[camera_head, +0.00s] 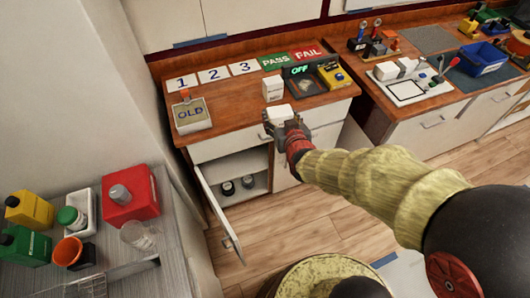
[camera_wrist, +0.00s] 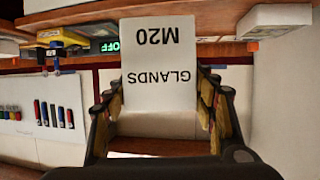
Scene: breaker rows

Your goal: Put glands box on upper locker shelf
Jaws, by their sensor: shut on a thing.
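The glands box (camera_wrist: 160,65) is white and reads "GLANDS M20", upside down in the wrist view. My gripper (camera_wrist: 162,100) is shut on it, with a finger on each side. In the head view my gripper (camera_head: 287,126) holds the white box (camera_head: 279,113) at the counter's front edge; whether it touches the counter is unclear. The locker (camera_head: 243,163) is below the counter, left of my gripper. Its door (camera_head: 219,213) stands open, and two dark jars (camera_head: 238,185) sit inside. The locker's depth is partly hidden.
Another white box (camera_head: 272,88) stands on the counter behind my gripper. The open door juts into the floor space. A side table (camera_head: 178,235) with bottles stands at left.

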